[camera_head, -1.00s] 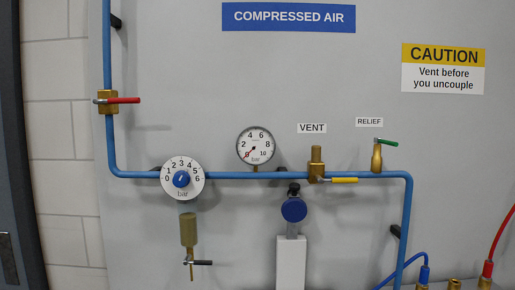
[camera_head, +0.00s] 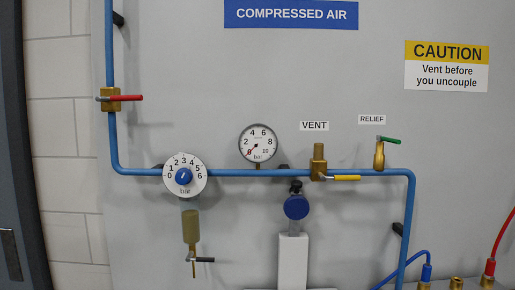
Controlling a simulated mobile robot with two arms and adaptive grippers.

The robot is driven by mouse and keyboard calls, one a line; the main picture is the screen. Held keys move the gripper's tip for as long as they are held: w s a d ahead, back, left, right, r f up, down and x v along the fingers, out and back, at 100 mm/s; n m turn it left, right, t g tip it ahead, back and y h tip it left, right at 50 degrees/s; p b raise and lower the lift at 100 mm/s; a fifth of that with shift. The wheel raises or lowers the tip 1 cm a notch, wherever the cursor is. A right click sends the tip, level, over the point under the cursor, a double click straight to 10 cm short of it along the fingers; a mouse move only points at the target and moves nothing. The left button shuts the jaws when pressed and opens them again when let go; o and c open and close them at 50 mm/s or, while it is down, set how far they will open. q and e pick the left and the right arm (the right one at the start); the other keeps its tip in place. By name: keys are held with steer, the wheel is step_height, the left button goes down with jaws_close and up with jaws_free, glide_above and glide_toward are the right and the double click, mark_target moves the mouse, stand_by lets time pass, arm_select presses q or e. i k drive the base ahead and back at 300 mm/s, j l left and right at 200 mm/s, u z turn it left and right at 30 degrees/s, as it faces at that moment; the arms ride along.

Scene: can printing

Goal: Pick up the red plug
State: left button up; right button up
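The red plug (camera_head: 489,269) is at the lower right, on the end of a red hose (camera_head: 501,236). It sits upright on a brass fitting (camera_head: 487,283) at the bottom edge of the picture. Neither of my grippers is in view, so I cannot see whether they are open or shut.
A blue plug (camera_head: 427,272) on a blue hose (camera_head: 405,263) stands left of the red plug. A bare brass fitting (camera_head: 456,283) is between them. The blue pipe (camera_head: 407,215) comes down left of the plugs. The caution sign (camera_head: 447,67) is flat on the panel (camera_head: 330,80).

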mark_target(488, 273)
steer(key=z, duration=1.45)
steer(key=i+l+u, duration=0.25)
steer(key=i+l, duration=0.15)
steer(key=l, duration=0.25)
steer(key=i+l+u, duration=0.1)
steer(key=l, duration=0.25)
steer(key=i+l+u, duration=0.15)
steer(key=i+l, duration=0.1)
steer(key=l, duration=0.1)
